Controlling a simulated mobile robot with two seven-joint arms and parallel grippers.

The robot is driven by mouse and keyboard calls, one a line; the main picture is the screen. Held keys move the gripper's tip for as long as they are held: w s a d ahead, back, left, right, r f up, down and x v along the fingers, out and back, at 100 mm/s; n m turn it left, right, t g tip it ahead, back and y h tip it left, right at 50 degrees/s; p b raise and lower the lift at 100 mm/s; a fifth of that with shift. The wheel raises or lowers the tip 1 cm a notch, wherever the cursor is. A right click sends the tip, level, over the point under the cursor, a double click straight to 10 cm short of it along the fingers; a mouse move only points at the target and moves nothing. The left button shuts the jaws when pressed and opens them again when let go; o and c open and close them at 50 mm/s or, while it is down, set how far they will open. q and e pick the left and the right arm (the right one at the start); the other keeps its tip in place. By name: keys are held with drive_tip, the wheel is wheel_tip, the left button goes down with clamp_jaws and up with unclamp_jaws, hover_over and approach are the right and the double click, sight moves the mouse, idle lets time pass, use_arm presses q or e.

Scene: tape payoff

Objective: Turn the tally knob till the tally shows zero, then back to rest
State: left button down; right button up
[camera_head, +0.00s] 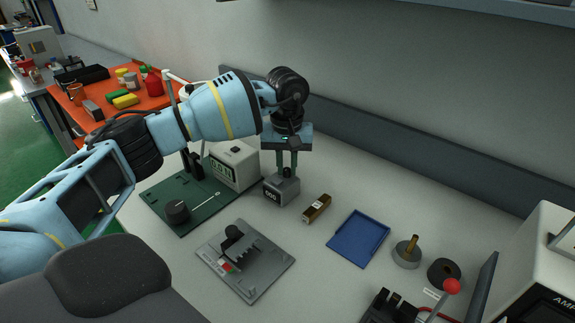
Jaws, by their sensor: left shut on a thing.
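The tally (281,190) is a small grey box with a dark display on its front. The display seems to read zeros, but the digits are too small to be sure. My left gripper (287,165) points straight down over the box, its two fingers shut on the small dark tally knob (287,173) on top. The fingers hide most of the knob, and its turn angle cannot be told. My right gripper is not in view.
A green board (207,213) with a black knob and a white meter (235,165) stand left of the tally. A grey fixture plate (262,265), a brown block (317,208), a blue tray (370,226) and a grey spindle base (406,257) lie in front and right. A wall is behind.

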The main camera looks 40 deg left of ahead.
sight(287, 169)
use_arm(q)
drive_tip(key=shift+m, duration=0.5)
drive_tip(key=c, duration=1.3)
unclamp_jaws()
drive_tip(key=shift+c, duration=0.2)
drive_tip(key=shift+r, duration=3.85)
